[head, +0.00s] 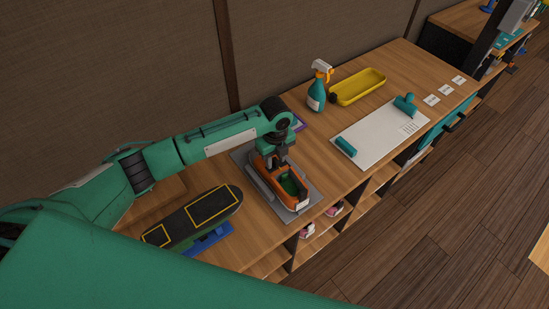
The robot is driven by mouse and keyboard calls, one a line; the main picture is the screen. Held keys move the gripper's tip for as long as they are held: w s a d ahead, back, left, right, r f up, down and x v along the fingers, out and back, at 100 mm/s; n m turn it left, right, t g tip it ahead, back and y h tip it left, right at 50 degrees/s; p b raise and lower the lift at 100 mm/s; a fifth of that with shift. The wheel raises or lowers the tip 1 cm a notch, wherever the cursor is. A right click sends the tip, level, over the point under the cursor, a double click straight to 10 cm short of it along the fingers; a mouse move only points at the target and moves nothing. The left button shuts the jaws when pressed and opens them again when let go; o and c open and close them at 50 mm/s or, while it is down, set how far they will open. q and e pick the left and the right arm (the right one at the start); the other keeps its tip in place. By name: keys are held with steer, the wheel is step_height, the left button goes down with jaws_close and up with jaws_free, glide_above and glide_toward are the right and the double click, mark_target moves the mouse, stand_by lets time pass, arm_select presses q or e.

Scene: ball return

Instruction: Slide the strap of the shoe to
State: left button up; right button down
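An orange shoe (296,200) with a green inside and a pale sole edge sits on a grey mat (313,194) on the wooden counter. My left gripper (271,166) points down over the far end of the shoe, at or very near its upper. Its fingers are small and dark, and I cannot tell whether they are open, shut or touching the shoe. The gripper and wrist cover part of the shoe, and I cannot make out the strap clearly. My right gripper is not in view.
A skateboard (195,216) lies left of the shoe on a blue support. A spray bottle (317,92), a yellow tray (358,86) and a white board (378,135) with teal rollers stand to the right. Shelves below the counter hold pink-and-white shoes (334,209).

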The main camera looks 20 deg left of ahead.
mark_target(275, 159)
arm_select(q)
steer(key=shift+r, duration=0.5)
step_height(275, 159, up, 13)
steer(key=b, duration=0.3)
steer(key=shift+f, duration=0.15)
step_height(275, 159, down, 13)
steer(key=shift+f+b, duration=0.15)
steer(key=shift+b, duration=0.3)
stand_by(0.5)
